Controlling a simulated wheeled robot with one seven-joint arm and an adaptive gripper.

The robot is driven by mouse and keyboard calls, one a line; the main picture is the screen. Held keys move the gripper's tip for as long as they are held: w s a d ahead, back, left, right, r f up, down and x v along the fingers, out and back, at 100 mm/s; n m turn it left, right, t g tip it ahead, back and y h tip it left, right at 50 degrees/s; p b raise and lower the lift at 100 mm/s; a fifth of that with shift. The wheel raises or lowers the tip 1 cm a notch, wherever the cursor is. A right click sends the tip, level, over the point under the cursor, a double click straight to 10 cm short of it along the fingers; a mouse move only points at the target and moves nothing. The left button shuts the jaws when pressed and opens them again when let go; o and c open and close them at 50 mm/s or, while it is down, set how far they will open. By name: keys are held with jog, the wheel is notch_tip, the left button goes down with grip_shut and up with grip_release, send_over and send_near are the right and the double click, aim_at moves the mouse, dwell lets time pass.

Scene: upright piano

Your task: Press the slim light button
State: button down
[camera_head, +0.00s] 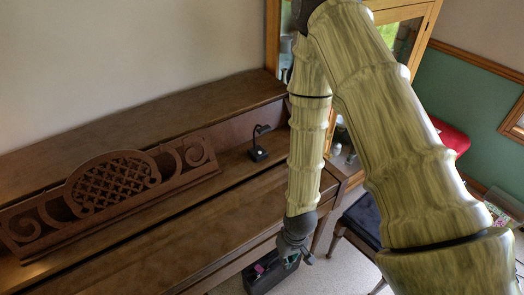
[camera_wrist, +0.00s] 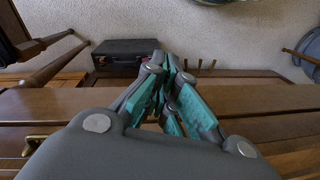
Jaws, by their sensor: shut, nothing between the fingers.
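A small black lamp (camera_head: 259,143), which looks like the slim light, stands on the piano's ledge right of the carved music rest. A tiny pale spot shows on its base; I cannot tell for certain that it is the button. My gripper (camera_head: 293,256) hangs below and to the right of the lamp in the head view, well apart from it, near the piano's front edge. In the wrist view my gripper (camera_wrist: 168,62) has its teal-padded fingers together and empty. The lamp does not show in the wrist view.
The piano (camera_head: 190,225) fills the left and middle, with its carved music rest (camera_head: 112,184) upright on top. A dark case (camera_head: 262,277) lies on the floor; a similar case (camera_wrist: 122,54) shows in the wrist view. A glass cabinet (camera_head: 410,25) stands behind my arm.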

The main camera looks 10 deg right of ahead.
jog(key=s+d+f, duration=0.2)
jog(key=s+f, duration=0.1)
jog(key=s, duration=0.4)
jog(key=s+d+f+m+h, duration=0.1)
jog(key=s+d+f, duration=0.1)
jog(key=s, duration=0.5)
jog(key=shift+s+d+f+m, duration=0.2)
jog(key=shift+d+f+m, duration=0.15)
jog(key=shift+f, duration=0.45)
jog(key=shift+s, duration=0.1)
